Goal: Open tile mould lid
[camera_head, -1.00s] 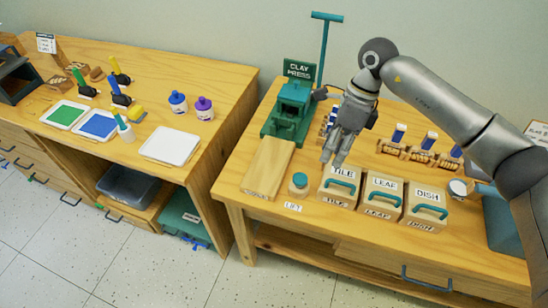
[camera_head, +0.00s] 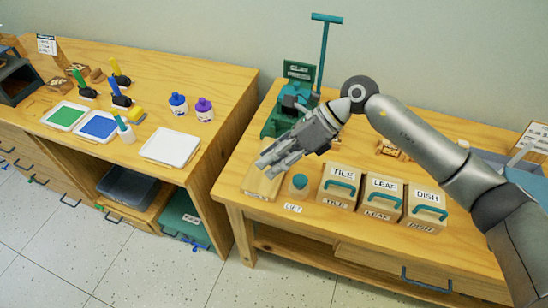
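The tile mould (camera_head: 333,199) is a wooden box labelled TILE with a teal handle (camera_head: 342,185). It stands on the right-hand table at the left end of a row of three moulds, and its lid looks closed. My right gripper (camera_head: 265,170) is to the left of the tile mould, above the wooden board by the clay press, and apart from the mould. Its fingers point left and down. It seems empty, but the angle hides how far apart the fingers are. My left gripper is not in view.
The leaf mould (camera_head: 377,209) and dish mould (camera_head: 422,217) stand to its right. A teal-topped button (camera_head: 299,186) with a LIFT label sits left of it. The green clay press (camera_head: 275,122) with a tall lever stands behind my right gripper. My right arm crosses the table's right side.

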